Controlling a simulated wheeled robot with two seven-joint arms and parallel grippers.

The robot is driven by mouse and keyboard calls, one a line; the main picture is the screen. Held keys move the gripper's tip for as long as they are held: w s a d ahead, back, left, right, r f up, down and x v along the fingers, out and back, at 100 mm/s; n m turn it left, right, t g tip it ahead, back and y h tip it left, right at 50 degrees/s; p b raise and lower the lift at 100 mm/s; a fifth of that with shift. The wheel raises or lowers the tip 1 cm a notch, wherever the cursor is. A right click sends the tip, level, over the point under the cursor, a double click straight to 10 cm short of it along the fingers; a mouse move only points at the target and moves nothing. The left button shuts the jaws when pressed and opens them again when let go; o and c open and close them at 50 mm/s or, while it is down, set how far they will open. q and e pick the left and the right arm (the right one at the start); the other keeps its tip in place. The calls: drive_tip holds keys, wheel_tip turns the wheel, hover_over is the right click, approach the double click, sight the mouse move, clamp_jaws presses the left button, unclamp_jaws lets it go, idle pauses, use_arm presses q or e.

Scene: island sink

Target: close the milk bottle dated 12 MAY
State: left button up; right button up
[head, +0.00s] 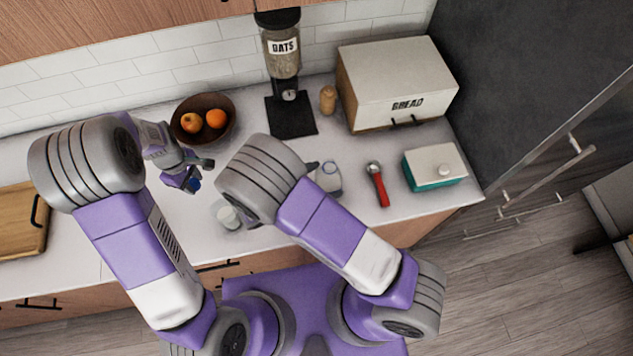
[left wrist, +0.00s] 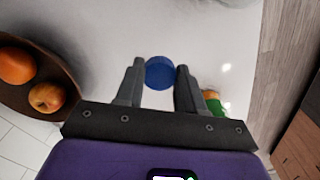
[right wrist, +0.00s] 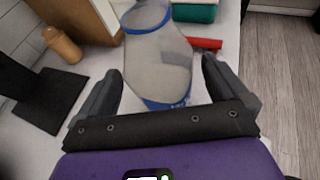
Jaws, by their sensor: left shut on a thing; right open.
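My left gripper (head: 190,178) is shut on a blue cap (left wrist: 159,73), held above the counter in front of the fruit bowl. The cap also shows in the head view (head: 194,184). A clear bottle with whitish contents and blue markings (right wrist: 157,62) is between the spread fingers of my right gripper (right wrist: 158,80), which is open. The bottle shows in the head view (head: 329,180), partly hidden by my right arm. Another whitish container (head: 228,216) stands further left, partly behind my right arm. I cannot read a date on either.
A fruit bowl (head: 229,108), an oats dispenser (head: 283,62), a small wooden shaker (head: 328,99) and a bread box (head: 374,77) stand along the back. A red-handled tool (head: 378,186) and a teal box (head: 434,178) are at right. A cutting board (head: 18,235) is at far left.

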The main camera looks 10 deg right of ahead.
sight(330, 164)
drive_tip(key=x, duration=0.2)
drive_tip(key=shift+w+d+f, duration=0.1)
drive_tip(key=shift+w+d, duration=0.05)
drive_tip(key=shift+d, duration=0.15)
drive_tip(key=shift+c, duration=0.3)
drive_tip(key=c, duration=0.9)
drive_tip(key=shift+c, duration=0.2)
wheel_tip(330, 164, up, 10)
